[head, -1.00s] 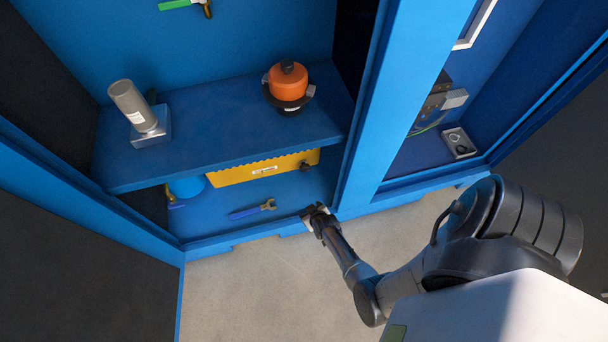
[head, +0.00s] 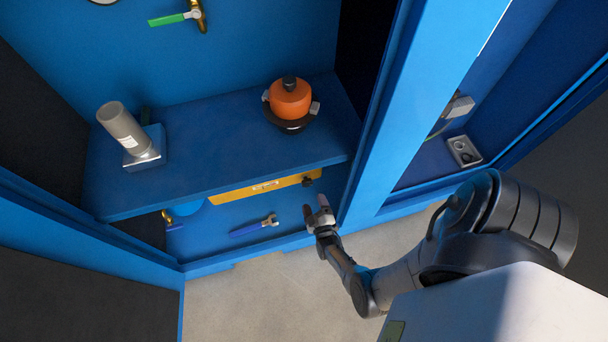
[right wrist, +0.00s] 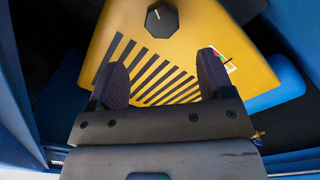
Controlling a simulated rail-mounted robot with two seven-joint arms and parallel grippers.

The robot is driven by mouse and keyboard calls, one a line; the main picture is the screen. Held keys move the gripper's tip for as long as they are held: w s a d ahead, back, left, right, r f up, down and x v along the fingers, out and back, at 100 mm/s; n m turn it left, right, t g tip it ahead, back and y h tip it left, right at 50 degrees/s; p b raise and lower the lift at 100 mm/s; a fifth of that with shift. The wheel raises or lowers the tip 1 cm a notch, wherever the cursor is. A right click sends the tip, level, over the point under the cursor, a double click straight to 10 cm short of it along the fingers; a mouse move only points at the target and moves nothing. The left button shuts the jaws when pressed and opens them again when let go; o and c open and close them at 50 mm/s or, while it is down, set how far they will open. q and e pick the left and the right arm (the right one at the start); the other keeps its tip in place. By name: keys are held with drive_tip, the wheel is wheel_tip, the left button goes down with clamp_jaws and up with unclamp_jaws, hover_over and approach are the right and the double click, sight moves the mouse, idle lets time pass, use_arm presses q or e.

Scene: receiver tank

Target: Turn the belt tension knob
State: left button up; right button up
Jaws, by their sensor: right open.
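The black belt tension knob (right wrist: 161,20) sits on a yellow housing (right wrist: 200,38) with black stripes in the right wrist view. A pale line marks the knob's face. In the head view the knob (head: 308,182) is at the right end of the yellow housing (head: 262,188), under the blue shelf. My right gripper (head: 318,207) is at the front of the lower compartment, just short of the knob. In the right wrist view my right gripper (right wrist: 160,75) is open, its two dark fingers apart with nothing between them, pointing toward the knob. My left gripper is not in view.
The blue shelf (head: 200,178) overhangs the housing and carries an orange-and-black device (head: 291,100) and a grey cylinder (head: 122,126). A wrench (head: 254,225) lies on the lower floor. A blue cabinet post (head: 395,125) stands to the right.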

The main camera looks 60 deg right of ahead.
sight(307, 185)
drive_tip(key=b+x, duration=0.1)
drive_tip(key=x, duration=0.3)
drive_tip(key=b+x, duration=0.2)
drive_tip(key=x, duration=0.2)
drive_tip(key=shift+w+f, duration=0.1)
drive_tip(key=shift+f, duration=0.15)
drive_tip(key=shift+w+d, duration=0.25)
drive_tip(key=shift+d, duration=0.05)
drive_tip(key=shift+w+d+f+b, duration=0.15)
drive_tip(key=shift+w+b, duration=0.1)
drive_tip(key=shift+b, duration=0.2)
drive_tip(key=shift+w+d+r, duration=0.2)
drive_tip(key=shift+w+d, duration=0.05)
drive_tip(key=shift+d, duration=0.05)
drive_tip(key=shift+s+a+f, duration=0.1)
drive_tip(key=shift+a, duration=0.05)
drive_tip(key=c, duration=0.9)
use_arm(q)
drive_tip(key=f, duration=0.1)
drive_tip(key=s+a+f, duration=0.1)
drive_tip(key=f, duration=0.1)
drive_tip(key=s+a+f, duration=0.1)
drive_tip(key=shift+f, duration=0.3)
